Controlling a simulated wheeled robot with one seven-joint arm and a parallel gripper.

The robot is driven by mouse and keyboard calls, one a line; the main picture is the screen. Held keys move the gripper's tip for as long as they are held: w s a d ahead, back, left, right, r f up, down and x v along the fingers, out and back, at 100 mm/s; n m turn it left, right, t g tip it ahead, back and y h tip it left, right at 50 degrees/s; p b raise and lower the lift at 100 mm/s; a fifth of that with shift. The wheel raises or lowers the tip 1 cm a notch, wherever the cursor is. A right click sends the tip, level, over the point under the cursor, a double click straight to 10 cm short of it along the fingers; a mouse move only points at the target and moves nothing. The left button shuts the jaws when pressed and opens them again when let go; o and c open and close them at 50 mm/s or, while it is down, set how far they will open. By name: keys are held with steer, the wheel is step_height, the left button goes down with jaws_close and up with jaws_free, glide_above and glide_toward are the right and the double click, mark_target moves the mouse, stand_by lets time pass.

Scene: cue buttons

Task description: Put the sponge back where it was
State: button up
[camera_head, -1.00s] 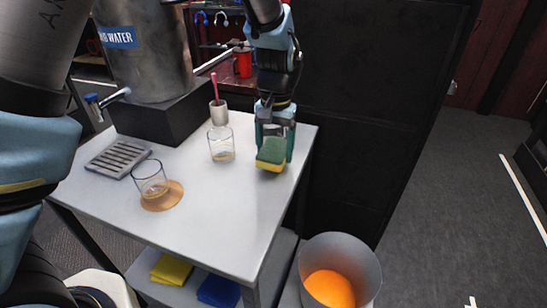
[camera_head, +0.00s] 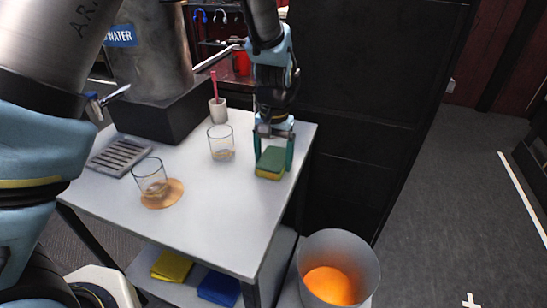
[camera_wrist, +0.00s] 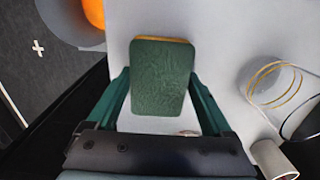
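The sponge (camera_head: 271,162), green on top and yellow below, is at the right side of the grey table (camera_head: 215,215). It also shows in the wrist view (camera_wrist: 161,78), lying flat between the fingers. My gripper (camera_head: 274,152) points down with its green fingers against the sponge's two sides, shut on it. The sponge is level at the table top; I cannot tell whether it rests there or hangs just above. A brown round patch (camera_head: 172,194) lies on the table under and beside one glass (camera_head: 150,178).
A second glass (camera_head: 221,143) and a white cup (camera_head: 218,110) with a pink stick stand left of my gripper. A metal water tank (camera_head: 150,50) and a drip grate (camera_head: 118,156) are further left. Yellow and blue cloths (camera_head: 218,288) lie below. A bin (camera_head: 338,270) stands at front right.

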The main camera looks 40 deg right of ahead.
mark_target(275, 157)
steer(key=shift+s+f, duration=0.2)
steer(key=shift+f, duration=0.1)
steer(key=shift+d+r, duration=0.1)
steer(key=shift+r, duration=0.35)
step_height(275, 157, up, 12)
steer(key=b, duration=0.1)
steer(key=w+a+f+n, duration=0.1)
steer(key=w+a+n, duration=0.1)
steer(key=w+a, duration=0.55)
steer(key=w+a+n, duration=0.2)
steer(key=w+a, duration=0.2)
steer(key=a, duration=0.6)
steer(key=s+a+f+n+t, duration=0.1)
steer(key=a+n, duration=0.5)
steer(key=a, duration=1.7)
steer(key=shift+s+a+f, duration=0.35)
steer(key=shift+s+f, duration=0.25)
steer(key=shift+f, duration=0.05)
